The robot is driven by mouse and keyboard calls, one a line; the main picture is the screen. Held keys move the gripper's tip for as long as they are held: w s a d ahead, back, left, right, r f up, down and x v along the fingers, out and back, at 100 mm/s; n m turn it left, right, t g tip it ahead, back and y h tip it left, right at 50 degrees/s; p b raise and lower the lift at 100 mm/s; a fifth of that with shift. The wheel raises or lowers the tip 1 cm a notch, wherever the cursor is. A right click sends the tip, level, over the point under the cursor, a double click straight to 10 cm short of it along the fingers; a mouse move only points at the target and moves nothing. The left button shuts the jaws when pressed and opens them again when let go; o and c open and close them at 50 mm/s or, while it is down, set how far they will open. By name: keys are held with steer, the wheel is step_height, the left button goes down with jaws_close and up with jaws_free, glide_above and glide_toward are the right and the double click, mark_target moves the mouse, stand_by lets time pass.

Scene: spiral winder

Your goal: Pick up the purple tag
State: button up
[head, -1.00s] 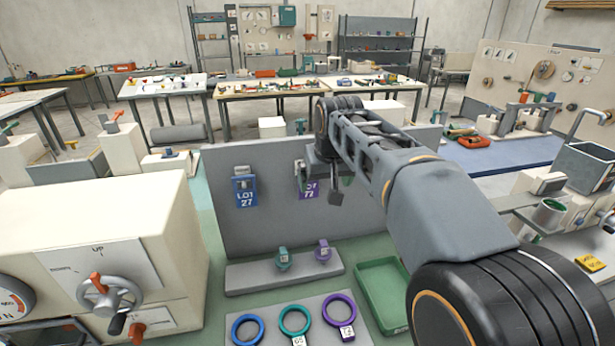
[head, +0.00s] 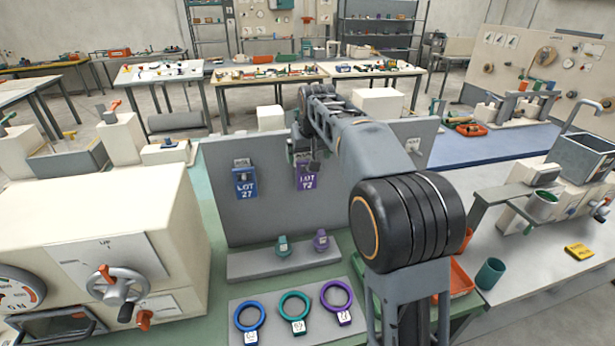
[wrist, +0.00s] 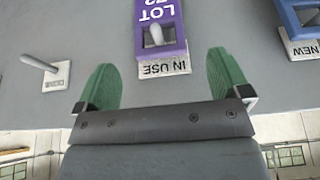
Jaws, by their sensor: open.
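The purple tag (head: 307,180), marked LOT 72, hangs on the upright grey panel (head: 270,215). In the wrist view, which is upside down, the purple tag (wrist: 180,36) hangs on a pale peg with a white IN USE label at its edge. My gripper (wrist: 162,65) is open and empty. Its two green fingers are spread to either side of the tag's label end, apart from the tag. In the head view my gripper (head: 298,150) is at the tag's upper part, largely hidden by my arm.
A blue tag (head: 245,184), LOT 27, hangs left of the purple one. A bare peg (wrist: 40,64) is on the other side. Below the panel stand a teal piece (head: 282,247) and a purple piece (head: 321,241). Blue, teal and purple rings (head: 337,296) lie in front.

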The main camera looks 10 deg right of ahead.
mark_target(307, 161)
steer(key=shift+p+x, duration=0.75)
steer(key=shift+x, duration=2)
steer(key=shift+r, duration=0.1)
steer(key=c, duration=1)
steer(key=shift+r, duration=0.55)
steer(key=shift+s+b, duration=0.25)
steer(key=shift+b, duration=0.25)
steer(key=s+b, duration=0.6)
steer(key=s, duration=1.1)
steer(key=shift+s, duration=0.25)
